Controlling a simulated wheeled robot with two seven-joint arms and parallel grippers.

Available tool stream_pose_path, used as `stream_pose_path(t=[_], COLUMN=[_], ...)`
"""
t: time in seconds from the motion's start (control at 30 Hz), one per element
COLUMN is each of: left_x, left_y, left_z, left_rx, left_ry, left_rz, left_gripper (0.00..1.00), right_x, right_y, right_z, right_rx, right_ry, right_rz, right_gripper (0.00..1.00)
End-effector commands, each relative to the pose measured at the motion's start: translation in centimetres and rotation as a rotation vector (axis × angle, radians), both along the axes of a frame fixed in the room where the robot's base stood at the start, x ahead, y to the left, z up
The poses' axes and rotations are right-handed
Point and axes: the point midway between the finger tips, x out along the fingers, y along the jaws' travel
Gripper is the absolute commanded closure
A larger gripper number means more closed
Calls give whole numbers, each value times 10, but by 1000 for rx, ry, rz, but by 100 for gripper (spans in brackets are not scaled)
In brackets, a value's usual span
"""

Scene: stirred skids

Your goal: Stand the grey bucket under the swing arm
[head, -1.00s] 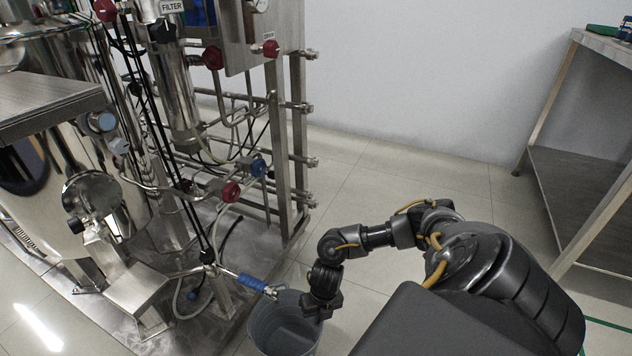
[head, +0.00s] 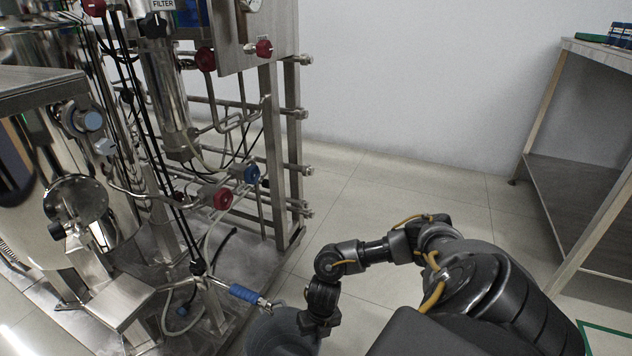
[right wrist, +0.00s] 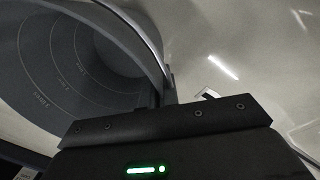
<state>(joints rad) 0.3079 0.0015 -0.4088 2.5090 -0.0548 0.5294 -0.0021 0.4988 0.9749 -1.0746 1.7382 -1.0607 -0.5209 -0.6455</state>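The grey bucket (head: 272,335) is at the bottom of the head view, its lower part cut off by the frame edge. The swing arm, with a blue sleeve (head: 243,292), reaches out from the skid, and its tip shows just above the bucket's near-left rim in the picture. My right gripper (head: 312,324) is at the bucket's right rim. In the right wrist view the bucket's inside (right wrist: 75,60), with ring marks, fills the left, and its rim runs down to between my fingers (right wrist: 158,98), which look closed on it. My left gripper is not in view.
The steel skid (head: 283,150) with pipes, red and blue valve knobs and vessels fills the left. A steel table (head: 575,190) stands at the right. Open tiled floor (head: 400,185) lies between them, before a white wall.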

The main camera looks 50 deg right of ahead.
Motion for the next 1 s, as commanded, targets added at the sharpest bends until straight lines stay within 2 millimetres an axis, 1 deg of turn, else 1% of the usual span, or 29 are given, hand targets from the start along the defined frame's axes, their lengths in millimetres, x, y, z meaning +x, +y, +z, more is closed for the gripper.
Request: stream_pose_path(t=[0.07,0.1,0.23,0.47,0.57,0.63,0.67,0.7,0.8,1.0], left_x=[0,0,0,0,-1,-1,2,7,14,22], left_y=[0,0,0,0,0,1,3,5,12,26], left_z=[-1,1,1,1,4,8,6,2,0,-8], left_rx=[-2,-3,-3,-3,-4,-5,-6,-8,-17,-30], left_ry=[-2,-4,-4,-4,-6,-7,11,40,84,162], left_rz=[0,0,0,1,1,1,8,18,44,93], left_gripper=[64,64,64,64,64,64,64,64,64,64], right_x=[0,0,0,0,0,0,-1,-1,-2,-4], right_y=[0,0,0,0,0,-1,-1,-2,-4,-8], right_z=[-3,-2,-2,-2,2,10,15,23,45,87], right_rx=[1,0,0,0,0,0,0,-1,0,-1], right_ry=[0,0,0,0,0,0,0,-1,-1,-1], right_rz=[-1,-1,-1,-1,0,1,1,1,1,1], right_gripper=[100,92,76,76,76,76,76,76,76,76])
